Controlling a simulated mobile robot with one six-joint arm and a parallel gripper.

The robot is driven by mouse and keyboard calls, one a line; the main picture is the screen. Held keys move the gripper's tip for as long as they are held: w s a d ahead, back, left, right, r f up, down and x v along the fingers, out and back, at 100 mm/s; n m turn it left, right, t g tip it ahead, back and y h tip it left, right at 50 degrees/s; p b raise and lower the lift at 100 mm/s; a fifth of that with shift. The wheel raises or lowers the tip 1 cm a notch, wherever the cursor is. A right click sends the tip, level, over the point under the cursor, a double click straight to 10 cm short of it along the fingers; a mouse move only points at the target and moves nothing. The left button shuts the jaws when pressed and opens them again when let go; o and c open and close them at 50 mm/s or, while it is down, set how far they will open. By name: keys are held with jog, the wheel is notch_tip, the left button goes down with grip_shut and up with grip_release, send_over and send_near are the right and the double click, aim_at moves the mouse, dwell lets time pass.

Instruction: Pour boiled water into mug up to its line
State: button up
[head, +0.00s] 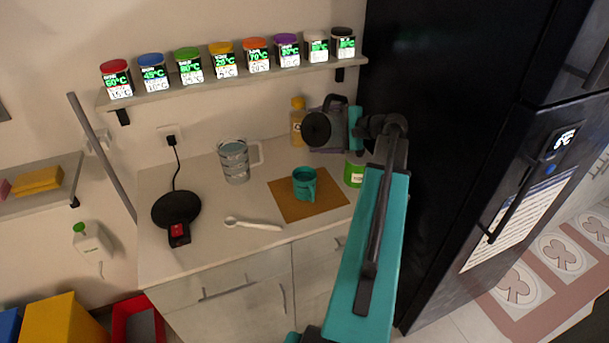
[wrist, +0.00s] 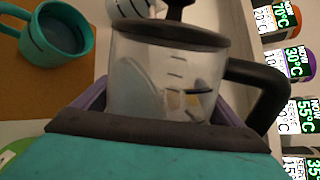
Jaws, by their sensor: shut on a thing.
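The teal mug (head: 303,188) stands upright on a brown mat (head: 287,208) on the counter. Dark marks and a bluish-grey inside show in the wrist view (wrist: 62,32); its fill level is unclear. The kettle (wrist: 160,80) has a clear, marked body, a dark lid and a black handle. My gripper (wrist: 165,108), with purple fingers, is shut on the kettle's body. In the head view the kettle (head: 318,130) is tilted with its lid facing left and forward, behind and slightly right of the mug. I see no stream of water, and the kettle's water level is unclear.
A clear measuring jug (head: 235,162), a white spoon (head: 253,224) and a black kettle base (head: 176,208) are on the counter. An orange-capped bottle (head: 298,122) and a green can (head: 354,170) stand near the kettle. A jar shelf (head: 235,83) is above; the black fridge (head: 430,90) is right.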

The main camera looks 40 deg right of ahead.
jog(key=shift+a+f+n+b, duration=0.1)
jog(key=shift+f+n+b, duration=0.35)
jog(key=shift+b, duration=0.65)
dwell(3.0)
jog(key=shift+r+m+p, duration=0.45)
jog(key=shift+r+p, duration=0.25)
jog(key=shift+p, duration=0.55)
jog(key=shift+d+r+m+y+p, duration=0.1)
jog(key=shift+r+m+y+p, duration=0.2)
jog(key=shift+p, duration=0.35)
jog(key=shift+d+r+m+p, duration=0.1)
jog(key=shift+r+p, duration=0.25)
jog(key=shift+p, duration=0.25)
jog(key=shift+r, duration=0.1)
jog(key=shift+f, duration=0.2)
jog(key=shift+r+m+p, duration=0.3)
jog(key=shift+p, duration=0.25)
jog(key=shift+r+m+y+p, duration=0.15)
jog(key=shift+m+y+p, duration=0.3)
jog(key=shift+p, duration=0.55)
